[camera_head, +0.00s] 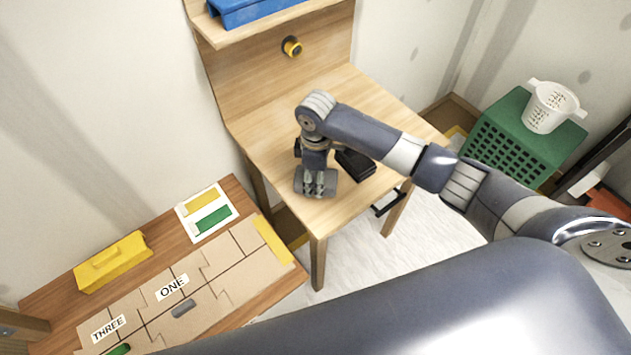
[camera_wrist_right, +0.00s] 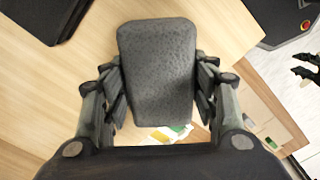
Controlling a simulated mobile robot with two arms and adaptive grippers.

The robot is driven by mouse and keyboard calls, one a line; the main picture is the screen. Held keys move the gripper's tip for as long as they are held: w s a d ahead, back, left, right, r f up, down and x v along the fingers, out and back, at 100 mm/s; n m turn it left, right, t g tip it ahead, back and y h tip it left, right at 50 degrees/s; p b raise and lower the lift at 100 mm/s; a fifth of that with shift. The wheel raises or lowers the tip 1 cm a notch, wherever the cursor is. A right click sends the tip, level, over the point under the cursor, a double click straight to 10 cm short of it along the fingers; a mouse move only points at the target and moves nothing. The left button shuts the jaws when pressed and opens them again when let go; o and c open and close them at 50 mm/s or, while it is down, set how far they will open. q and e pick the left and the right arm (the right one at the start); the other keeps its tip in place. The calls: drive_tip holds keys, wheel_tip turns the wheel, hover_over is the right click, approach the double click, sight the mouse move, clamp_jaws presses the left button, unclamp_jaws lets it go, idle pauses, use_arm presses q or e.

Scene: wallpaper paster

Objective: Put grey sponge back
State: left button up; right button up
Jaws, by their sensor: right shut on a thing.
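The grey sponge (camera_wrist_right: 158,70) fills the middle of the right wrist view, a speckled dark grey block with rounded corners. My right gripper (camera_head: 316,185) is shut on it, one finger at each side. In the head view they are over the front left part of the wooden worktable, and the sponge is mostly hidden by the gripper. I cannot tell whether the sponge touches the tabletop. What looks like my left gripper (camera_wrist_right: 306,67) shows at the right edge of the right wrist view, its dark fingers apart and empty.
A black object (camera_head: 356,163) lies on the worktable (camera_head: 365,100) beside the gripper. A lower table holds a yellow box (camera_head: 113,262), a white tray (camera_head: 207,212) with yellow and green pieces, and cardboard panels (camera_head: 215,290). A green crate (camera_head: 520,145) bears a white basket (camera_head: 550,107).

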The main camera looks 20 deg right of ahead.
drive_tip(key=shift+s+a+f, duration=0.1)
drive_tip(key=shift+s+f, duration=0.05)
drive_tip(key=shift+f, duration=1.15)
drive_tip(key=shift+f, duration=0.1)
drive_tip(key=o, duration=1.1)
wheel_tip(320, 180, up, 12)
drive_tip(key=shift+r, duration=0.1)
